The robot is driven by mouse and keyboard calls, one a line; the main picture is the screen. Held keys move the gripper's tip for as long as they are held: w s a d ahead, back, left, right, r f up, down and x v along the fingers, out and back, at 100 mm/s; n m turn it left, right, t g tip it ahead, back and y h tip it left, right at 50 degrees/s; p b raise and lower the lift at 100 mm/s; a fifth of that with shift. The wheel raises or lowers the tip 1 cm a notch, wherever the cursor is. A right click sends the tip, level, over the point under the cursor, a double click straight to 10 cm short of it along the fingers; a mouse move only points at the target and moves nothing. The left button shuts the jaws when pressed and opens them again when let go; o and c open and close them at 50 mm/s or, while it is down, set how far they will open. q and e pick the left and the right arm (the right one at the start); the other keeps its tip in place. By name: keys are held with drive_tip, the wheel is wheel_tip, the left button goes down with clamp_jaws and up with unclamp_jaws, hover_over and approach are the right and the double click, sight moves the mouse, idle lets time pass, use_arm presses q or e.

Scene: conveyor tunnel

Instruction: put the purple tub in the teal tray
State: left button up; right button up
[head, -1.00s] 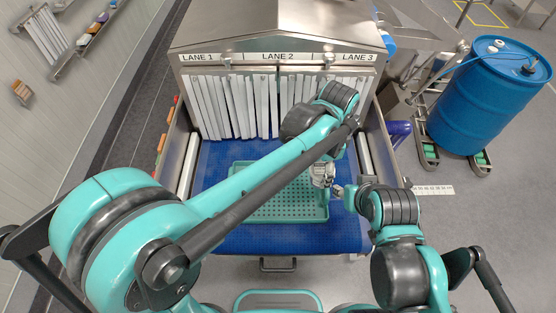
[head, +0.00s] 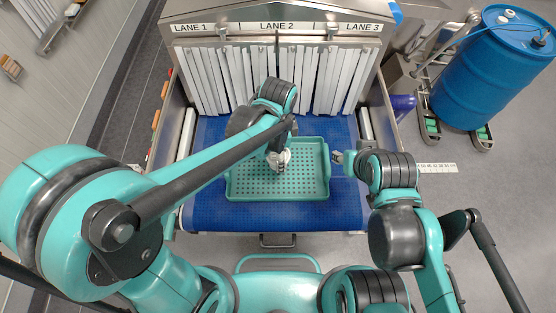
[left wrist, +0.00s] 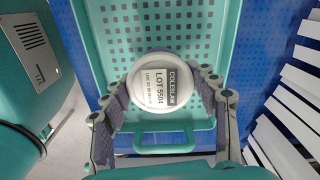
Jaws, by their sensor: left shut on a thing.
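My left gripper (left wrist: 165,105) is shut on a round tub (left wrist: 156,88) with a white lid labelled COLESLAW, LOT 5504. I cannot tell whether the tub touches the tray floor. My right gripper (head: 338,157) is beside the tray's right edge, its fingers too small to read.
The tray lies on a blue conveyor belt (head: 205,210). White strip curtains (head: 330,85) hang at the tunnel mouth behind it, under the LANE signs. Metal side rails flank the belt.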

use_arm(q)
wheel_tip(320, 180, down, 3)
drive_tip(key=shift+r, duration=0.1)
drive_tip(key=shift+w+f+b, duration=0.1)
drive_tip(key=shift+f+b, duration=0.2)
drive_tip(key=shift+f, duration=0.2)
drive_tip(key=shift+r, duration=0.1)
drive_tip(key=o, duration=1.7)
drive_tip(key=shift+f, duration=0.2)
drive_tip(key=shift+r, duration=0.1)
